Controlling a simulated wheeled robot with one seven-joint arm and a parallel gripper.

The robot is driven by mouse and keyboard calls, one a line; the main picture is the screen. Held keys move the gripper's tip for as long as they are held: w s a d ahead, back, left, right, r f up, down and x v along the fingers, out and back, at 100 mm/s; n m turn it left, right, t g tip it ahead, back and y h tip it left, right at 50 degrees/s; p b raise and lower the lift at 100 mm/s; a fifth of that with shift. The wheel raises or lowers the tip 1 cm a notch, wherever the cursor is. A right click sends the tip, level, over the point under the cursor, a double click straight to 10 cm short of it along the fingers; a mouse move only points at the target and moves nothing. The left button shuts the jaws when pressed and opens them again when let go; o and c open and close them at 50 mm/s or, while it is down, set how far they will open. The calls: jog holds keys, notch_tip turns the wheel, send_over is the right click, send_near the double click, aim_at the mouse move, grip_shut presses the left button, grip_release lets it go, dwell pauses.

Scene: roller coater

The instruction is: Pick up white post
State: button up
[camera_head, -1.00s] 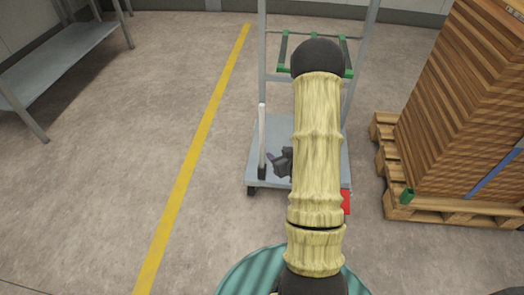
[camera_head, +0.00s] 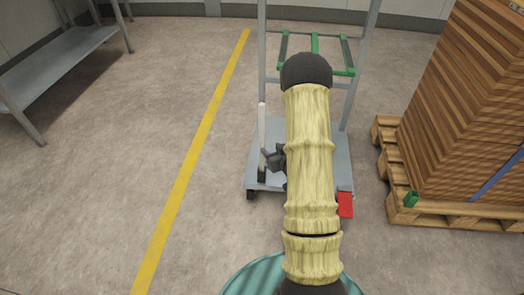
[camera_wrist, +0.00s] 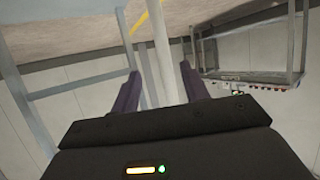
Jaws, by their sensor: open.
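The white post (camera_head: 262,128) stands upright at the left front corner of a grey cart in the head view. In the wrist view the white post (camera_wrist: 162,45) runs between my two fingertips, with a gap on each side. My gripper (camera_wrist: 158,78) is open, one finger on each side of the post's line, and holds nothing. In the head view my gripper (camera_head: 270,160) is a dark shape beside the post's lower part, partly hidden by my yellow-sleeved arm. I cannot tell whether the post is fully between the fingers in depth.
The grey cart (camera_head: 258,180) has tall grey uprights and a green frame (camera_head: 316,71) at its back. A red part (camera_head: 345,205) is at its front right. A wooden stack on a pallet (camera_head: 455,213) stands right. Open floor with a yellow line (camera_head: 190,160) lies left.

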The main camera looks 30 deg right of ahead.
aim_at(263, 145)
jog(key=b+x, duration=0.1)
jog(key=x, duration=0.4)
jog(key=shift+w+b, duration=0.15)
jog(key=shift+b, duration=0.25)
jog(key=b+x, duration=0.2)
jog(key=x, duration=0.1)
jog(key=b+x, duration=0.2)
jog(key=shift+a+f, duration=0.3)
jog(key=shift+f, duration=0.05)
jog(key=shift+r, duration=0.1)
grip_shut()
